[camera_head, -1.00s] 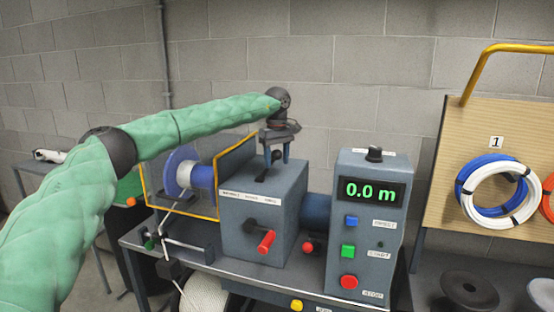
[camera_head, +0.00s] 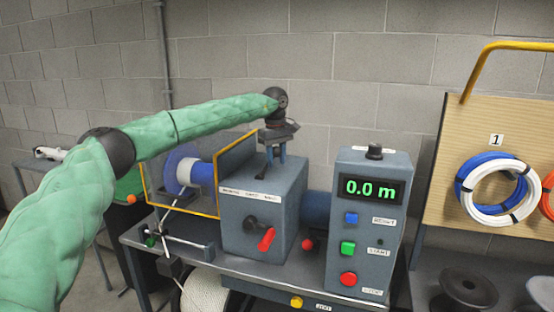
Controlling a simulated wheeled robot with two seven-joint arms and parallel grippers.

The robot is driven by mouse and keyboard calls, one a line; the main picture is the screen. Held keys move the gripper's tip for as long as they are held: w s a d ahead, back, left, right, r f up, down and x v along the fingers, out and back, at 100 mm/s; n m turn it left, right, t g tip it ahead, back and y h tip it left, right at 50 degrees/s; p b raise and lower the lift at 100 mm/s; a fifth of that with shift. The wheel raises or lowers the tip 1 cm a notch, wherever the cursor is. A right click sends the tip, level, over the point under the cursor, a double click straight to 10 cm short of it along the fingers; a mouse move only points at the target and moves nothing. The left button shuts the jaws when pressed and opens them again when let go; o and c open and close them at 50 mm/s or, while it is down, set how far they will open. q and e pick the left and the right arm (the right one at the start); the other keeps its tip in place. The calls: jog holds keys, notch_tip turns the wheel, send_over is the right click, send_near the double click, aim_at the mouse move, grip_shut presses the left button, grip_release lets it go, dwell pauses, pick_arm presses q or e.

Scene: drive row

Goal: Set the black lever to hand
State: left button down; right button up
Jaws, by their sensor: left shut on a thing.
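The black lever (camera_head: 261,173) stands on top of the grey gearbox (camera_head: 240,206), which has a small label strip along its upper front edge, too small to read. My left gripper (camera_head: 275,160) is above the gearbox top, its fingers pointing down and shut on the lever. The fingers hide the lever's upper part; its lower part shows at their left. I cannot tell which position the lever is in. My right gripper is not in view.
A crank with a red handle (camera_head: 266,238) sticks out of the gearbox front. A control box (camera_head: 366,225) reading 0.0 m stands at its right. A yellow-edged clear guard (camera_head: 218,180) and blue spool (camera_head: 181,168) are at its left. Cable coils (camera_head: 495,188) hang on a board.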

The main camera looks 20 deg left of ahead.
pick_arm(q)
jog(key=shift+a+r+h, duration=0.15)
jog(key=shift+a+h, duration=0.35)
jog(key=shift+a+r+h, duration=0.25)
jog(key=shift+a+h, duration=0.25)
jog(key=shift+h, duration=0.2)
jog(key=shift+a+r+h+b, duration=0.25)
jog(key=shift+a+h+b, duration=0.25)
jog(key=shift+a+h, duration=0.1)
jog(key=shift+a+r+h+b, duration=0.2)
jog(key=shift+a+h+b, duration=0.1)
jog(key=shift+a+h, duration=0.45)
jog(key=shift+w+a+r+h, duration=0.15)
jog(key=shift+a+h, duration=0.15)
jog(key=shift+h, duration=0.15)
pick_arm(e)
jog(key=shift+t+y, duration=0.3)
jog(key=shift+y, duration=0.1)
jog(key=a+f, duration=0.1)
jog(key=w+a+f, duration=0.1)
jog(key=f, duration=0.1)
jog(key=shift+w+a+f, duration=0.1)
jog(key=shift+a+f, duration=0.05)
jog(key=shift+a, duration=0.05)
pick_arm(q)
jog(key=c, duration=1)
grip_release()
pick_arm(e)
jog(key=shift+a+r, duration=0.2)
